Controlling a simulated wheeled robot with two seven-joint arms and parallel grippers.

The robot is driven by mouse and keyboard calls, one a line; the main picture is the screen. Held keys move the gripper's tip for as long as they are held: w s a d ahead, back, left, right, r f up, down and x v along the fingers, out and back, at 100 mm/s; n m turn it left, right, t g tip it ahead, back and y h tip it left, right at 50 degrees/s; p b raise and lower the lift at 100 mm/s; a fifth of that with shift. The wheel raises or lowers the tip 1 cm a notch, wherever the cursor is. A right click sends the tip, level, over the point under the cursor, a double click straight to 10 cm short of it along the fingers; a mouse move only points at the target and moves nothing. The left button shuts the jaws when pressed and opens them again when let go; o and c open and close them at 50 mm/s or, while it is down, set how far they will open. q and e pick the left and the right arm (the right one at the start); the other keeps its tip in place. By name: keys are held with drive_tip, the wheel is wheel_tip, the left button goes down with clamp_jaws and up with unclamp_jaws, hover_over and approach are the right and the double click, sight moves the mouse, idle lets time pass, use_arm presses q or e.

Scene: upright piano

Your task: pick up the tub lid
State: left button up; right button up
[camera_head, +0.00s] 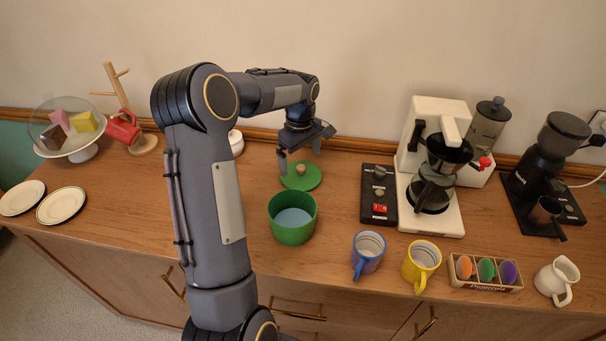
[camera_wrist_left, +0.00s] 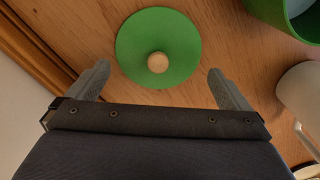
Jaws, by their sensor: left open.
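The tub lid (camera_head: 301,179) is a flat green disc with a round wooden knob, lying on the wooden counter. It also shows in the left wrist view (camera_wrist_left: 184,38), with its knob (camera_wrist_left: 158,62) between the lines of the two fingers. My left gripper (camera_head: 299,163) is open and empty above the lid, fingers pointing down on either side of the knob. In the left wrist view the fingertips (camera_wrist_left: 159,72) are wide apart. The green tub (camera_head: 292,218) stands open in front of the lid, pale blue inside. My right gripper is not in view.
A black switch panel (camera_head: 379,195) and a white coffee machine (camera_head: 430,165) stand right of the lid. A blue mug (camera_head: 368,252) and a yellow mug (camera_head: 421,262) stand near the front edge. A white container (camera_head: 235,142) is partly hidden behind my arm.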

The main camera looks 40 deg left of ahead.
sight(300, 167)
use_arm(q)
drive_tip(key=f, duration=0.2)
drive_tip(key=f+p, duration=0.1)
drive_tip(key=f, duration=0.1)
drive_tip(key=shift+w+a+f, duration=0.1)
drive_tip(key=shift+a+f, duration=0.1)
drive_tip(key=shift+c, duration=0.3)
drive_tip(key=shift+d+f, duration=0.1)
drive_tip(key=shift+f, duration=0.05)
clamp_jaws()
